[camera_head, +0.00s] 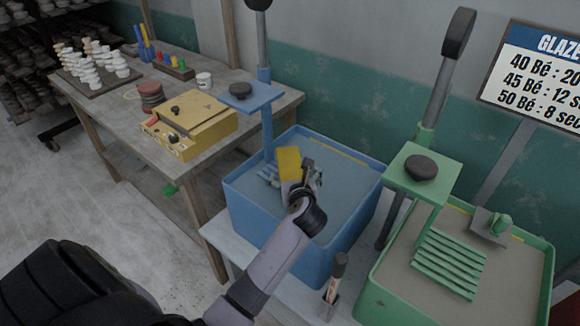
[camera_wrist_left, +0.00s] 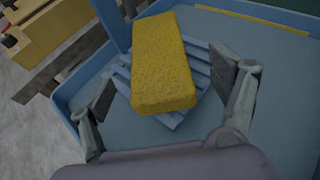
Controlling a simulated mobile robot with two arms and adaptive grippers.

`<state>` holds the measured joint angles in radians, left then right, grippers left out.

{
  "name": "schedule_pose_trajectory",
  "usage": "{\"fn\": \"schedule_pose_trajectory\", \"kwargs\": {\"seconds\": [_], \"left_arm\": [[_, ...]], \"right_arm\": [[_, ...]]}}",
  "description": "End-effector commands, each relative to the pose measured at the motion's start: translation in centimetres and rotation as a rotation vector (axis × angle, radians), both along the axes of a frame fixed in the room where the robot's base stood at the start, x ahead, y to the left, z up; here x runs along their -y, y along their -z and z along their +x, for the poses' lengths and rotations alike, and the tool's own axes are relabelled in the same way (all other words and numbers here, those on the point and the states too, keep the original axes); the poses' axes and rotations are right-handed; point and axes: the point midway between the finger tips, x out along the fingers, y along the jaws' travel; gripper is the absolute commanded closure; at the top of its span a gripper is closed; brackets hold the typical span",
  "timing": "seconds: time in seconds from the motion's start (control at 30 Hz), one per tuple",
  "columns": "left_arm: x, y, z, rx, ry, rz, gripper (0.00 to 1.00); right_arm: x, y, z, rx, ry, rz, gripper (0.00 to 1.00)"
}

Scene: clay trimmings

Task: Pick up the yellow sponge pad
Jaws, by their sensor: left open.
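The yellow sponge pad (camera_head: 288,163) shows just beyond my left gripper (camera_head: 304,172) in the head view, over the blue tub (camera_head: 240,209). In the left wrist view the sponge (camera_wrist_left: 162,62) is a thick yellow block above a blue slatted rack (camera_wrist_left: 203,75). My left gripper (camera_wrist_left: 165,95) is open, with one finger on each side of the sponge's near end. My right gripper is in neither view.
A blue post with a plate (camera_head: 251,96) rises at the tub's back left. A green tub (camera_head: 373,304) with a slatted rack stands at the right. A wooden table (camera_head: 227,140) with a yellow box (camera_head: 191,123) is at the left.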

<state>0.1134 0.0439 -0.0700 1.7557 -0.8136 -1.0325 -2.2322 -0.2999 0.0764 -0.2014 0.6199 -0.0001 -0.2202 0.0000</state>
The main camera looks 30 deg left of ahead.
Motion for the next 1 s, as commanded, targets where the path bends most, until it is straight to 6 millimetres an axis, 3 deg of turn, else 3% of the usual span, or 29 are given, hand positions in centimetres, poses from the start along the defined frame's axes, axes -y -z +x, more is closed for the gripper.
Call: {"fn": "schedule_pose_trajectory", "kwargs": {"seconds": [0.4, 0.7, 1.0], "left_arm": [[-3.1, 1.9, 3.2, 0.0, 0.0, 0.0, 0.17], [-3.4, 2.2, 3.6, 0.001, 0.001, -0.001, 0.17], [-3.3, 2.2, 3.5, 0.001, 0.001, -0.001, 0.36]], "right_arm": [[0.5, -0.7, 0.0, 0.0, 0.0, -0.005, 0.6], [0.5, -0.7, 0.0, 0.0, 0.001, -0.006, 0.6], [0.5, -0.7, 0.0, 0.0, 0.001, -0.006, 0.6]]}}
